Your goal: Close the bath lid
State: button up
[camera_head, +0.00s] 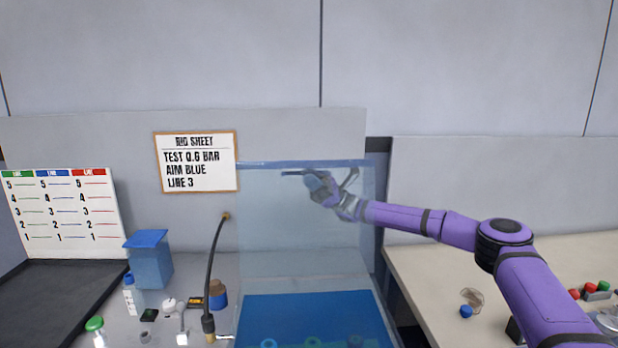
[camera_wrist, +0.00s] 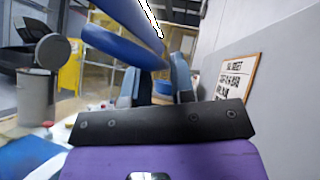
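The bath (camera_head: 315,318) with its blue inside is at the bottom middle of the head view. Its see-through lid (camera_head: 270,230) stands raised, with a blue top edge (camera_head: 265,164). My gripper (camera_head: 318,180) is near the top edge and shows through the clear panel, so it appears to be behind it. In the wrist view the two fingers of my gripper (camera_wrist: 155,88) are spread apart with nothing held between them. A blue bar-like shape (camera_wrist: 120,46) crosses close above the fingers; I cannot tell whether it is the lid or whether it touches.
A black hose (camera_head: 212,270) rises left of the bath. Bottles, a blue box (camera_head: 150,262) and small items crowd the bench at left. A rig sheet (camera_head: 196,161) hangs on the back panel. A beige table (camera_head: 430,270) with small parts is at right.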

jog(key=shift+s+a+r, duration=0.1)
jog(key=shift+a+r, duration=0.1)
grip_shut()
